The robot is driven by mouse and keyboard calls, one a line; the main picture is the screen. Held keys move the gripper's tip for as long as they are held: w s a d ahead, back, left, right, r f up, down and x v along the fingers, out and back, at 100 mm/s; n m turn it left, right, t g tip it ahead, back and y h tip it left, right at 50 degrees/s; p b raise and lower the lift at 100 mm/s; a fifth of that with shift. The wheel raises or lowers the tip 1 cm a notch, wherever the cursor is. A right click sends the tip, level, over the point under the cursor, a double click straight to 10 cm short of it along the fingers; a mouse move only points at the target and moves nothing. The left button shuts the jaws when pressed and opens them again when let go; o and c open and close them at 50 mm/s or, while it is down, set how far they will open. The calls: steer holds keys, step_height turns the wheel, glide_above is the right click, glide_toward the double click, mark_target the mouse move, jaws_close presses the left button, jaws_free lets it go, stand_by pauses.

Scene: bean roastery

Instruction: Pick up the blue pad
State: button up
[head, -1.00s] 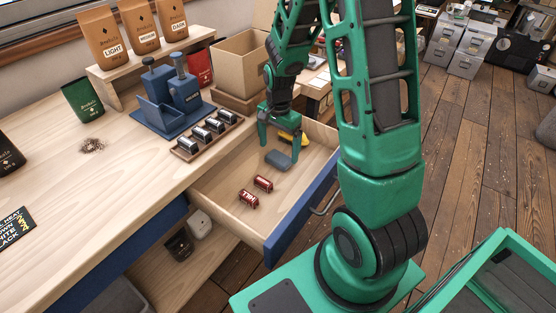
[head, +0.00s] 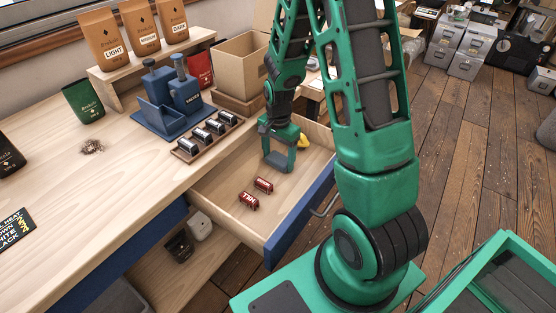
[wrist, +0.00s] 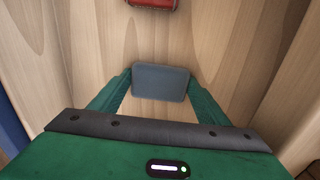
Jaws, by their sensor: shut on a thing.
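The blue pad (wrist: 160,82) is a grey-blue flat block between my gripper's two green fingers in the wrist view. My gripper (head: 278,165) is down inside the open drawer and shut on the pad, with a finger at each side of it. In the head view the pad (head: 279,158) is partly hidden by the fingers. I cannot tell whether the pad still touches the drawer floor.
The open drawer (head: 225,190) holds two red cylinders (head: 249,200) in front of my gripper and a yellow thing (head: 303,141) behind it. A tray of several dark cylinders (head: 187,146) stands on the worktop to the left.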

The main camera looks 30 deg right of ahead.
mark_target(278, 159)
step_height(278, 159, up, 18)
stand_by(0.6)
steer(key=shift+o, duration=0.9)
steer(key=shift+c, duration=0.3)
